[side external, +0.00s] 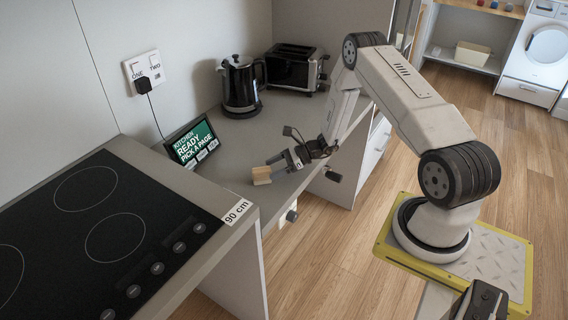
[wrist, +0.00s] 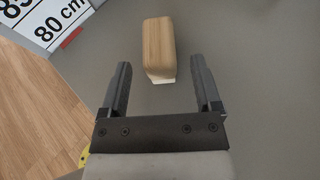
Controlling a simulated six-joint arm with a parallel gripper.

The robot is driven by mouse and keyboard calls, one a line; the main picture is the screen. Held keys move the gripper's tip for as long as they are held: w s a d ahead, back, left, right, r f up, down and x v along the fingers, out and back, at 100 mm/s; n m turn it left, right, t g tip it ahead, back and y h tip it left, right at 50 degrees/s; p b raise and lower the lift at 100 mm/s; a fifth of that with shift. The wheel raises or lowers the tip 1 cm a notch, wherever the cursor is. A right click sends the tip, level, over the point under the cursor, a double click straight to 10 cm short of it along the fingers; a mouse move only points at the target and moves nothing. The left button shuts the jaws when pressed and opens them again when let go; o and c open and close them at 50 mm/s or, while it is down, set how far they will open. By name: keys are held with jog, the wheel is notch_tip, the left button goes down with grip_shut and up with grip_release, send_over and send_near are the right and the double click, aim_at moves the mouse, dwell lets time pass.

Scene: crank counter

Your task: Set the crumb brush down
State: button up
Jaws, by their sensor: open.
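The crumb brush (side external: 261,175) has a light wooden block handle and rests on the grey counter near its front edge. In the wrist view the brush (wrist: 158,47) lies just beyond and between the fingertips, with a pale strip at its near end. My gripper (side external: 280,162) is low over the counter, beside the brush. The brush's underside is hidden.
A cooktop (side external: 110,225) lies at the left. A small display (side external: 190,141) reading "READY" stands behind the brush. A kettle (side external: 240,87) and a toaster (side external: 295,67) stand farther back. Height labels (wrist: 45,22) show at the counter edge. Counter around the brush is clear.

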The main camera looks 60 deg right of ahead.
jog(key=v, duration=0.7)
jog(key=shift+s+d+r, duration=0.15)
dwell(0.4)
jog(key=shift+a+r+g, duration=0.2)
jog(key=shift+a+g, duration=0.1)
jog(key=shift+a, duration=0.05)
jog(key=s+a+r+n+g+h, duration=0.3)
jog(key=a+r+n, duration=0.5)
jog(key=n, duration=0.5)
jog(key=s+a+r+n+g+h, duration=0.3)
jog(key=s+a+r+n+h, duration=0.3)
jog(key=a+n, duration=0.5)
jog(key=shift+s+a+r+n+h, duration=0.35)
jog(key=shift+s+r+n, duration=0.55)
jog(key=shift+s+n, duration=0.5)
jog(key=shift+w, duration=0.15)
